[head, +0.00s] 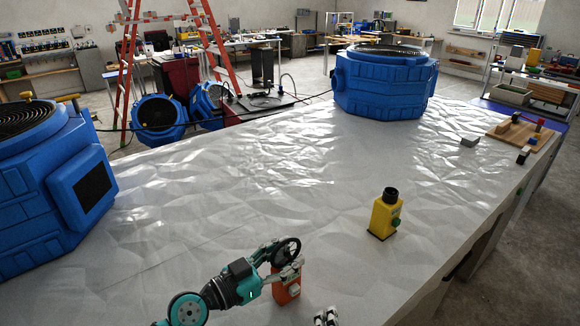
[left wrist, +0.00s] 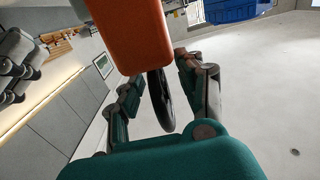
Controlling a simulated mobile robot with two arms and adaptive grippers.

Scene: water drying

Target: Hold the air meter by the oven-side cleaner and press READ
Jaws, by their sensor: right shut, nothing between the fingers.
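An orange handheld device (head: 286,286) with a black ring (head: 287,251) at its top is at the front of the sheeted table; I take it for the air meter. My left gripper (head: 282,262) has its fingers at its upper part, one on each side. In the left wrist view the orange body (left wrist: 130,35) sits between the fingers, the ring (left wrist: 161,100) below it. No READ marking is legible. My right gripper (head: 326,316) shows at the bottom edge, shut and empty. Blue cleaners stand at the left (head: 50,190) and far back (head: 385,82); which is oven-side is unclear.
A yellow device (head: 383,217) with a black top and green knob stands to the right of the left gripper. A small grey block (head: 470,142) and a wooden board (head: 541,138) with blocks lie at the far right. The middle of the wrinkled white sheet (head: 240,200) is clear.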

